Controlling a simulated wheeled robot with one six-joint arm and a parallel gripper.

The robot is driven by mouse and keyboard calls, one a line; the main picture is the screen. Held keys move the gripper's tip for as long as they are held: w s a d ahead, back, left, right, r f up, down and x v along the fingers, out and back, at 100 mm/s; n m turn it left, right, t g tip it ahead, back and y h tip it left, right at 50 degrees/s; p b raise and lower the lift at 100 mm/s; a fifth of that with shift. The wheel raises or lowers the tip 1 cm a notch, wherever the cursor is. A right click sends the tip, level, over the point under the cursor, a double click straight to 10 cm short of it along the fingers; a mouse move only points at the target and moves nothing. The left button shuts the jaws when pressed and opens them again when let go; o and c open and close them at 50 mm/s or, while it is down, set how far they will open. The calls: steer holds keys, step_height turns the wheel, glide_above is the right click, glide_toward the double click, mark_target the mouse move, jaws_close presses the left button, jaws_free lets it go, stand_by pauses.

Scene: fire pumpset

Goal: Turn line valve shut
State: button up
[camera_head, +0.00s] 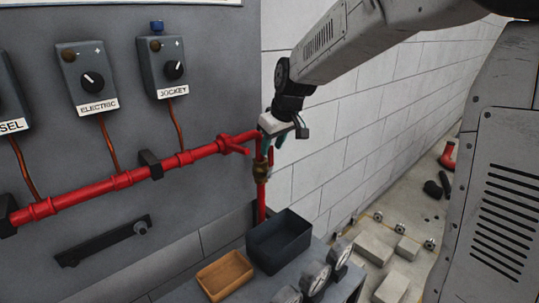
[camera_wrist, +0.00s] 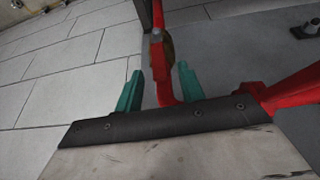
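The line valve (camera_head: 262,171) is a brass body on the red vertical pipe (camera_head: 261,206) at the right end of the grey panel. In the wrist view the valve (camera_wrist: 168,48) shows partly, with a grey bolt head beside it. My gripper (camera_head: 268,152) is just above the valve, pointing down. In the wrist view its teal fingers (camera_wrist: 159,88) are apart, with a red bar (camera_wrist: 163,82) between them and a gap on the left. I cannot tell whether this bar is the valve's handle or pipe, or whether a finger touches it.
A red horizontal pipe (camera_head: 125,180) runs along the panel. A dark bin (camera_head: 281,240) and an orange tray (camera_head: 225,275) stand below, beside several gauges (camera_head: 316,276). A white block wall (camera_head: 340,110) rises behind. Grey blocks (camera_head: 375,247) lie on the floor at right.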

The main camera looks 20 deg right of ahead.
mark_target(270, 153)
steer(key=shift+x, duration=2.2)
